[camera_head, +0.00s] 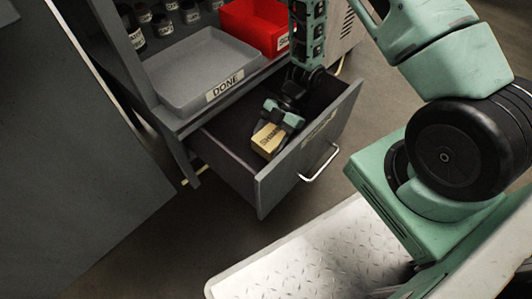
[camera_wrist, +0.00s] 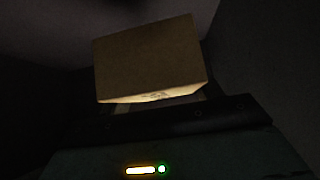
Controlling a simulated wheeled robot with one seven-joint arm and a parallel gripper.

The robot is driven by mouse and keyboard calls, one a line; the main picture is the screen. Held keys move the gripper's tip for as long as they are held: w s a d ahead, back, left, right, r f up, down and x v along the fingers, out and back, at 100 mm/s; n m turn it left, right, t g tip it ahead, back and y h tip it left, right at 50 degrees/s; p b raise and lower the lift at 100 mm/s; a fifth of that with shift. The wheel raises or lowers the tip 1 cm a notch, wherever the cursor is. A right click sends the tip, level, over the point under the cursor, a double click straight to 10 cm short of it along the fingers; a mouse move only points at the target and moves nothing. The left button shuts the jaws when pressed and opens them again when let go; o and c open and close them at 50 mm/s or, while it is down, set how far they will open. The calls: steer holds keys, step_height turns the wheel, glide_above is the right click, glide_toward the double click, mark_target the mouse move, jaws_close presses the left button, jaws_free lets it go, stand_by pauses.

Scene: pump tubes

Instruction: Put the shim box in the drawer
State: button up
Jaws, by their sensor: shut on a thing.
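The shim box (camera_head: 268,140) is a small tan box with a dark "SHIMS" label. It is inside the open drawer (camera_head: 262,195), in its front part near the front panel. My gripper (camera_head: 280,122) reaches down into the drawer from above and is shut on the box. In the wrist view the shim box (camera_wrist: 150,58) sits in front of my gripper (camera_wrist: 160,106), with dark drawer walls around it. I cannot tell whether the box touches the drawer floor.
The drawer's metal handle (camera_head: 320,163) is on its front panel. Above the drawer, a grey tray (camera_head: 185,75) labelled "DONE" stands beside a red bin (camera_head: 252,28). Several dark labelled jars (camera_head: 163,24) stand behind the tray.

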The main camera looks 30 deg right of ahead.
mark_target(281, 134)
step_height(281, 134, down, 7)
steer(key=b, duration=0.4)
steer(key=shift+r, duration=0.1)
steer(key=o, duration=1.3)
steer(key=shift+c, duration=0.2)
steer(key=p+v, duration=0.4)
steer(key=v, duration=0.2)
steer(key=shift+r+p, duration=0.25)
steer(key=shift+p, duration=0.1)
steer(key=shift+w+d+r, duration=0.15)
steer(key=shift+d+r, duration=0.15)
steer(key=shift+d, duration=0.25)
